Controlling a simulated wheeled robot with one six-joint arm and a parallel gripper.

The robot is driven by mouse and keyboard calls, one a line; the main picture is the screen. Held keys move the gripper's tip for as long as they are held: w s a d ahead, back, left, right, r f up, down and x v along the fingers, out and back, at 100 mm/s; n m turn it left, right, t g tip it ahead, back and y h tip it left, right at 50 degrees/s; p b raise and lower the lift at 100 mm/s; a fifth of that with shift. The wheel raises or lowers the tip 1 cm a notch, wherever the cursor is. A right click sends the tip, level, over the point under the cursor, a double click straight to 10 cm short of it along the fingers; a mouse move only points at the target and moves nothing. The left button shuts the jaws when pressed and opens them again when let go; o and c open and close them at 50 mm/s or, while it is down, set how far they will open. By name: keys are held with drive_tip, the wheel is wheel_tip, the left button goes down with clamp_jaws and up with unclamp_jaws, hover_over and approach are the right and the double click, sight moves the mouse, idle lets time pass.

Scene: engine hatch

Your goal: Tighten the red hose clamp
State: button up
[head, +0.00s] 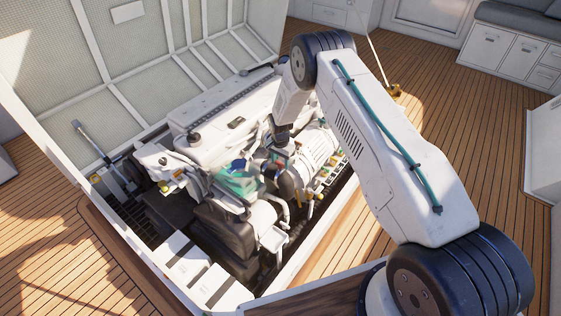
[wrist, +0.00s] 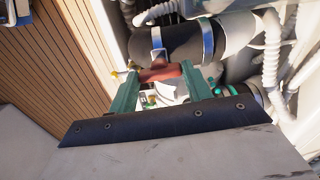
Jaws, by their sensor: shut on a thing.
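My gripper (wrist: 161,70) has two green fingers, one on each side of a small red piece, and is shut on it. This red piece (wrist: 160,74) appears to be the key of the red hose clamp. It lies crosswise between the fingertips, just below a black hose (wrist: 180,42) with a metal band (wrist: 157,44) around it. I cannot tell how tight the clamp sits. In the head view my arm reaches down into the engine bay, and the fingertips are too small and cluttered to make out.
A second metal band (wrist: 207,39) circles the black hose farther right. White corrugated hoses (wrist: 271,50) run close by on the right. The white engine (head: 235,112) fills the open hatch. The raised hatch lid (head: 120,65) stands behind it, and wooden deck (head: 480,115) surrounds the opening.

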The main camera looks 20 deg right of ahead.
sight(280, 163)
drive_tip(key=shift+m, duration=0.4)
drive_tip(key=o, duration=1)
drive_tip(key=shift+r, duration=0.1)
wheel_tip(280, 163, up, 8)
drive_tip(key=shift+f, duration=0.15)
